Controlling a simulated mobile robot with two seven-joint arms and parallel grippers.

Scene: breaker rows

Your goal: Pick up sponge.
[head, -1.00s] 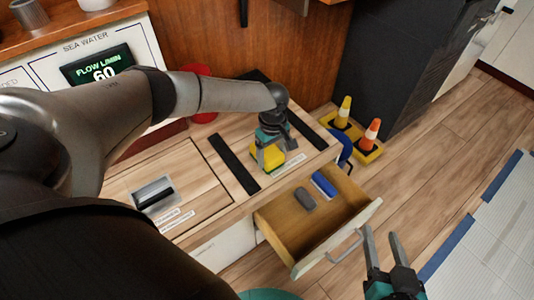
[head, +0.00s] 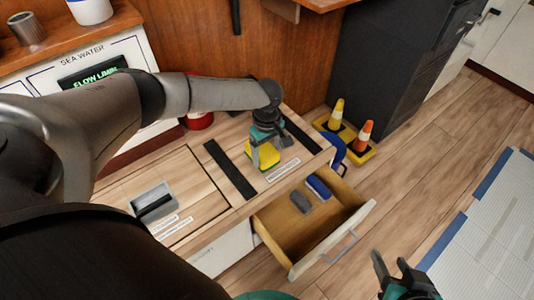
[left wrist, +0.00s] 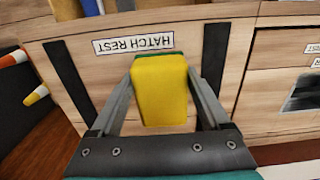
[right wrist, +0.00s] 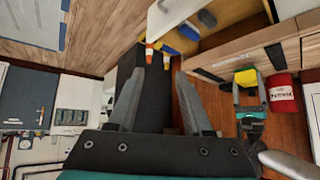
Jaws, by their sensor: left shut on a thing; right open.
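The sponge is a yellow block with a green layer. It shows between the fingers of my left gripper in the head view (head: 267,153) and fills the middle of the left wrist view (left wrist: 160,92). My left gripper (head: 262,160) is shut on it, with one finger along each side. The sponge is over the wooden counter behind the HATCH REST label; any gap under it is hard to judge. The right wrist view also shows the sponge (right wrist: 246,78). My right gripper (head: 391,263) is open and empty, in front of the drawer at the lower right.
An open drawer (head: 285,235) holds a grey block (head: 300,202) and a blue block (head: 318,186). Dark strips (head: 229,170) flank the sponge area on the counter. Small cones (head: 337,114) stand beyond the counter's right end. A red can (right wrist: 282,98) stands near the back. Floor at right is open.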

